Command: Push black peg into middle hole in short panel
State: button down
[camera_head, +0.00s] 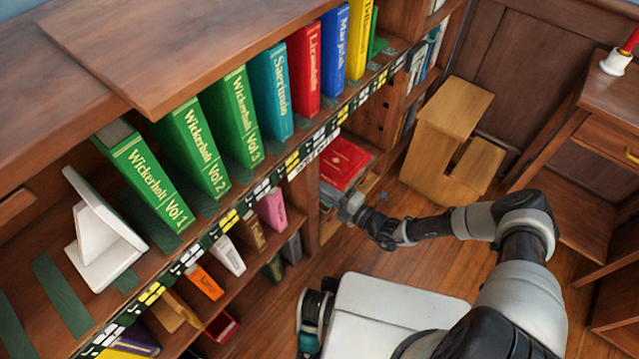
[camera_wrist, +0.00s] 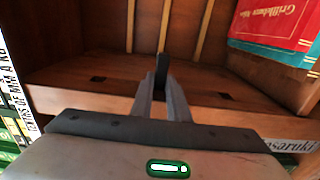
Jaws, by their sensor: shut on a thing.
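My gripper (camera_wrist: 161,88) is shut on a black peg (camera_wrist: 163,66), which sticks out past the fingertips in the wrist view. In the head view my gripper (camera_head: 352,208) is at the bookcase's lower opening, near the red books; the peg cannot be made out there. In the wrist view a brown wooden panel (camera_wrist: 125,82) lies ahead of the fingers. Contact between peg and panel cannot be told.
Red books (camera_head: 343,162) lie in the bookcase beside my gripper; red and teal books (camera_wrist: 275,25) show at the wrist view's upper right. A wooden step stool (camera_head: 455,115) stands behind my arm. A desk (camera_head: 610,110) is at the right. Some wood floor is open.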

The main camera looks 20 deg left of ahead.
jog(key=shift+s, duration=0.25)
jog(key=c, duration=1.6)
grip_release()
jog(key=shift+a, duration=0.1)
jog(key=shift+s, duration=0.1)
jog(key=p+v, duration=0.1)
jog(key=v, duration=0.7)
jog(key=p+v, duration=0.1)
jog(key=v, duration=0.8)
jog(key=shift+d, duration=0.35)
